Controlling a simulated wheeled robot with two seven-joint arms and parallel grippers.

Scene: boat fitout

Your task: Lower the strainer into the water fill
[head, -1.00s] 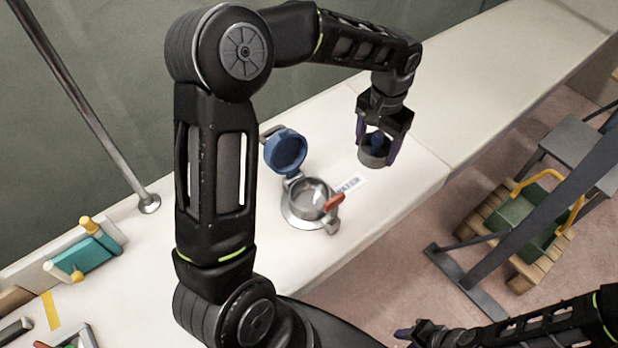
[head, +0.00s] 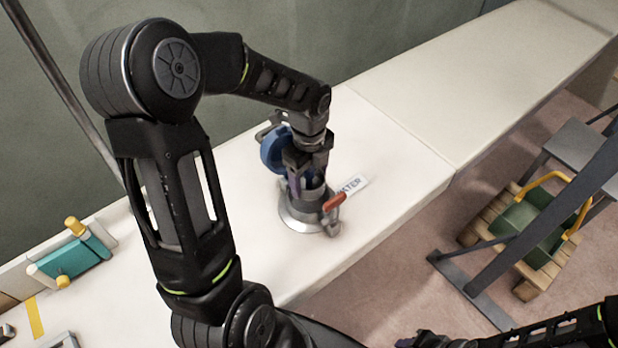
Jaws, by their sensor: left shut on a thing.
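The water fill (head: 298,222) is a round metal deck fitting on the white bench, with its blue cap (head: 272,152) hinged open behind it and a red-handled lever (head: 334,202) at its right. My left gripper (head: 308,186) points down right over the fill's opening. It is shut on the strainer (head: 314,194), a small grey cup, mostly hidden between the fingers. The strainer is at the mouth of the fill; I cannot tell how deep it sits. My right gripper (head: 420,341) is only partly in view at the bottom edge, and its jaws are unclear.
A white label (head: 350,186) reading WATER lies right of the fill. A teal block with yellow pegs (head: 75,255) is at the far left. A metal pole stands at the left. The bench top to the right is clear. A crate with a yellow handle (head: 535,225) stands on the floor.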

